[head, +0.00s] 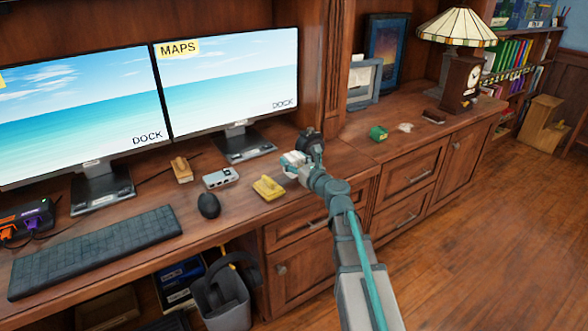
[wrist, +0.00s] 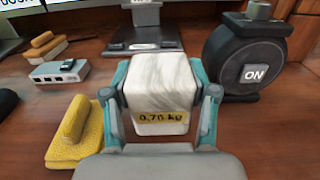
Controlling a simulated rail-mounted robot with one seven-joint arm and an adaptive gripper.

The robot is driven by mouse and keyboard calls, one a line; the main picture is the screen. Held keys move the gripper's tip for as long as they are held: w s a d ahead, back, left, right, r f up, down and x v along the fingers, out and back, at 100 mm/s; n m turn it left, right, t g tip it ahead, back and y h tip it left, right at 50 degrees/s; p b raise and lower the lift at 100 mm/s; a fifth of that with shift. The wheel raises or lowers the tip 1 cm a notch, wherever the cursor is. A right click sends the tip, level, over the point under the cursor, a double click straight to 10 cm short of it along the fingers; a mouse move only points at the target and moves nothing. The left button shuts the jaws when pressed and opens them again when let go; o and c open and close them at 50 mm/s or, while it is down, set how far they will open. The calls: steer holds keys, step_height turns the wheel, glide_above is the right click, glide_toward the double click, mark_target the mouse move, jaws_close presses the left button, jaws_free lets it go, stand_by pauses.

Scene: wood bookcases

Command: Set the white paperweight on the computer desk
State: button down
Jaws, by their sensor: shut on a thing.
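The white paperweight (wrist: 160,90) is a marbled white block with a yellow label reading "0.76 kg". My gripper (wrist: 162,100) is shut on it, with a teal-sided finger on its left and right sides. In the head view my gripper (head: 296,165) is over the right part of the computer desk (head: 140,222), with the white block at its tip. I cannot tell whether the block touches the desk top. The desk top is brown wood and bears two monitors.
A yellow sponge-like block with a handle (head: 268,187) lies left of my gripper. A grey hub (head: 220,178), a black mouse (head: 208,205) and a keyboard (head: 95,250) lie farther left. A round black device marked "ON" (wrist: 247,60) stands close on the right. A monitor stand (wrist: 143,35) is behind.

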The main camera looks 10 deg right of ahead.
steer(key=shift+f, duration=1.1)
steer(key=shift+f+b, duration=0.2)
steer(key=shift+b, duration=0.15)
steer(key=shift+c, duration=1.6)
jaws_free()
steer(key=shift+r, duration=0.2)
steer(key=v, duration=1.2)
steer(key=shift+p, duration=0.45)
steer(key=shift+f, duration=0.15)
